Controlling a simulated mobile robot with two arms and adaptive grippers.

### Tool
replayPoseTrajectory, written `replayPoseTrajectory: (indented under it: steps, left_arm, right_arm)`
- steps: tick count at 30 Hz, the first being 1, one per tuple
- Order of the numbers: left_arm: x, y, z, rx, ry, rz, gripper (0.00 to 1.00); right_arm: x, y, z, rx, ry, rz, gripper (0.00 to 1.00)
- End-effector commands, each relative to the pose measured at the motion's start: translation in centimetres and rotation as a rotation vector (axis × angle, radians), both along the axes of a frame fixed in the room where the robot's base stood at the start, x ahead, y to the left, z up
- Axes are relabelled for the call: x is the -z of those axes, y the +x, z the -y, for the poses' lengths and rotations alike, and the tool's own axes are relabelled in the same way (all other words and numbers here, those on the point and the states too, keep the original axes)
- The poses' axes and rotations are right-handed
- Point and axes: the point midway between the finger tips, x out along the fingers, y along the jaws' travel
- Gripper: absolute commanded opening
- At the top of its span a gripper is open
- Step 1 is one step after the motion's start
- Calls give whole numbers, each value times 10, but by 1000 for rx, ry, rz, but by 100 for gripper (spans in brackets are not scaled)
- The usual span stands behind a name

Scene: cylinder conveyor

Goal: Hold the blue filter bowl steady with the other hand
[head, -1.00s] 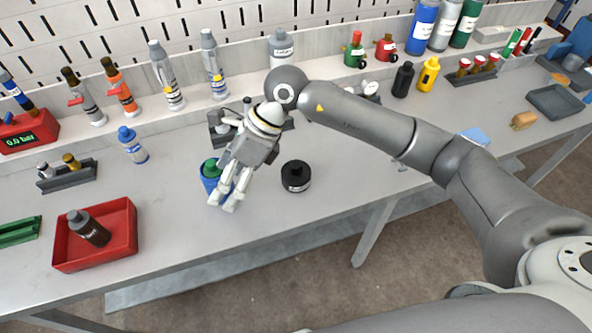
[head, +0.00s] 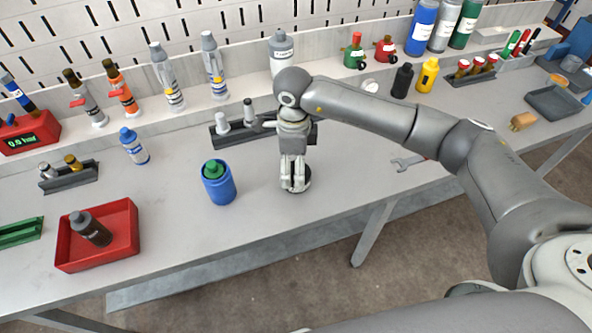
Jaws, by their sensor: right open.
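The blue filter bowl (head: 219,191) stands upright on the workbench, with a green part (head: 213,169) in its open top. My right gripper (head: 295,188) points down to the right of the bowl and is apart from it. Its fingers are open at a black round part (head: 306,175), which they partly cover; I cannot tell whether they touch it. My left gripper is not in view.
A dark rack with grey pegs (head: 223,129) stands behind the bowl. A red tray (head: 124,243) with a dark bottle (head: 90,229) is at the left front. A wrench (head: 407,162) lies to the right. The bench around the bowl's front is clear.

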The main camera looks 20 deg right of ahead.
Motion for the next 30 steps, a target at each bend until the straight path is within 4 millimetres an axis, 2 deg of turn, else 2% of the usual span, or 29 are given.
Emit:
replayPoseTrajectory:
  steps: [4, 9, 17, 30]
  left_arm:
    - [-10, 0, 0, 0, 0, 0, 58]
    - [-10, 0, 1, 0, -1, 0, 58]
    - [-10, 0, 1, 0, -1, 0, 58]
    - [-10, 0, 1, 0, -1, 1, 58]
  right_arm:
    - [22, -4, 5, 2, -1, -5, 90]
    - [41, -3, 4, 0, 1, -2, 90]
    - [43, -3, 4, 0, 0, 0, 88]
    - [42, -2, 4, 0, 1, 0, 34]
